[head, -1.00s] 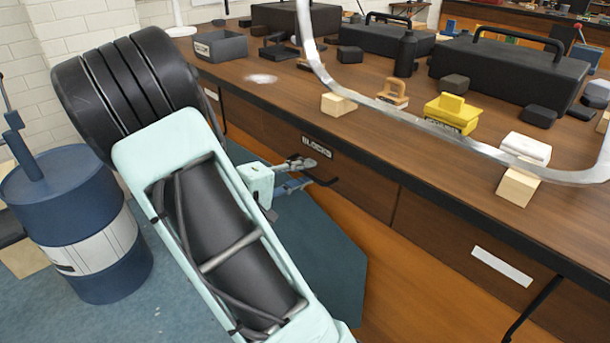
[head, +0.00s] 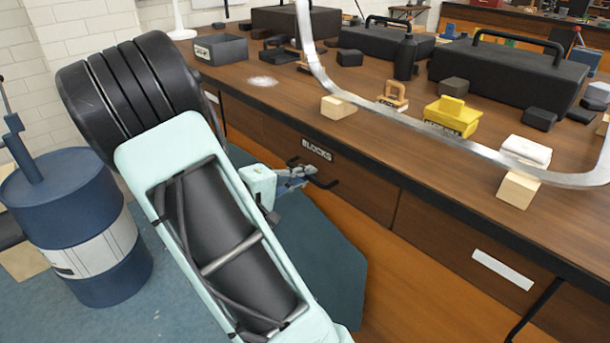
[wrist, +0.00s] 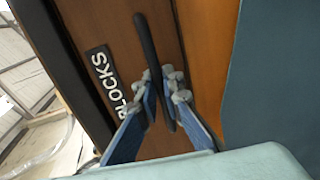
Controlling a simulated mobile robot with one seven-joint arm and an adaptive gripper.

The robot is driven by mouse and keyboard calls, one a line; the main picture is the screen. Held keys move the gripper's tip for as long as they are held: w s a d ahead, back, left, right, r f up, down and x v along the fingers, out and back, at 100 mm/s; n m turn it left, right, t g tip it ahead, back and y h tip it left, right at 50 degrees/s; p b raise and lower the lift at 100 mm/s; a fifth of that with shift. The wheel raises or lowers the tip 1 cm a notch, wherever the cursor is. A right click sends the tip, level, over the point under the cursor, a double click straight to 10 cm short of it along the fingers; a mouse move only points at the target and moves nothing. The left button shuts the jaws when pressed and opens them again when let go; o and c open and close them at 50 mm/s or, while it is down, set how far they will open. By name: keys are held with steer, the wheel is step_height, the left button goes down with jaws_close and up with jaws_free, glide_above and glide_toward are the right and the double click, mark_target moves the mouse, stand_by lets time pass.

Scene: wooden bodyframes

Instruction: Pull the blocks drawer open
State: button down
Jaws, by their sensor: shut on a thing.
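The blocks drawer (head: 352,180) is a brown wooden front under the worktop, with a dark label reading BLOCKS (head: 317,149). Its front looks about flush with the panels beside it in the head view. Its black bar handle (head: 326,184) sits below the label. My gripper (head: 304,178) is at the left part of the handle. In the wrist view, my gripper (wrist: 176,84) is shut on the black handle (wrist: 147,46), which runs between the grey fingertips. The label (wrist: 108,80) lies left of the handle there. The far ends of the fingers partly hide the handle.
The worktop (head: 290,105) above carries a yellow block piece (head: 452,117), wooden blocks (head: 337,107) and black cases (head: 510,75). A curved metal strip (head: 400,115) crosses the view. A blue barrel (head: 75,225) stands at left.

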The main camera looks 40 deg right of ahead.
steer(key=shift+a, duration=0.15)
steer(key=f+v, duration=0.3)
steer(key=v, duration=1.1)
steer(key=a+f+p+v, duration=0.1)
steer(key=f+v, duration=0.2)
steer(key=v, duration=1.1)
steer(key=shift+s+a, duration=0.3)
steer(key=shift+a, duration=0.2)
steer(key=shift+r, duration=0.1)
steer(key=c, duration=2.1)
jaws_free()
steer(key=v, duration=1.2)
